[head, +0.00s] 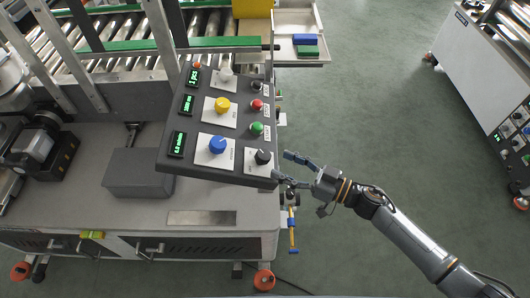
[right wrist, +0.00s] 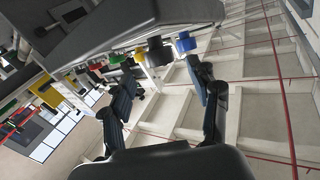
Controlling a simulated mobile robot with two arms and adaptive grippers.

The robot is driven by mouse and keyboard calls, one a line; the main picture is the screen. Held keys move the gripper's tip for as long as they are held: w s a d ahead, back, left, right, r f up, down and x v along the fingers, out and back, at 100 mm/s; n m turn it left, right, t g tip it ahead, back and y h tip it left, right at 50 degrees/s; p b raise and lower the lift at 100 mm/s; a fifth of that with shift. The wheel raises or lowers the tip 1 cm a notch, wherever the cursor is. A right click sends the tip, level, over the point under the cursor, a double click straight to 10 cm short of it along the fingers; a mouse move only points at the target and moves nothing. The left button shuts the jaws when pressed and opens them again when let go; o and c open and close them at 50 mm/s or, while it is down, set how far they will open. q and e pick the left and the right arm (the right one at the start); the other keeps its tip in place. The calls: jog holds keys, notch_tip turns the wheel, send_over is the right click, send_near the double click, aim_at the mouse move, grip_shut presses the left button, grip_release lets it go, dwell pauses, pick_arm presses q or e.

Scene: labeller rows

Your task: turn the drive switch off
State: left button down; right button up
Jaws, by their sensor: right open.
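The dark control panel (head: 230,95) stands tilted on the machine's grey bench. A black rotary switch (head: 262,157) on a pale plate sits at its lower right corner; I cannot read its label, so I cannot tell for certain that it is the drive switch. My right gripper (head: 282,166) is open and empty just right of this switch, apart from it. In the right wrist view a black knob (right wrist: 158,50) shows beyond and between the spread fingers (right wrist: 160,69). Its pointer direction is unclear. My left gripper is not in view.
The panel also has a blue knob (head: 217,145), a yellow knob (head: 221,104), a green button (head: 256,128), a red button (head: 256,104) and a smaller black knob (head: 255,86). A grey box (head: 138,173) lies left. Floor at right is clear up to another machine (head: 480,60).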

aim_at(265, 155)
jog(key=x, duration=0.6)
jog(key=shift+w+a+p, duration=0.15)
jog(key=shift+a+p, duration=0.05)
jog(key=shift+p, duration=0.2)
jog(key=c, duration=1.2)
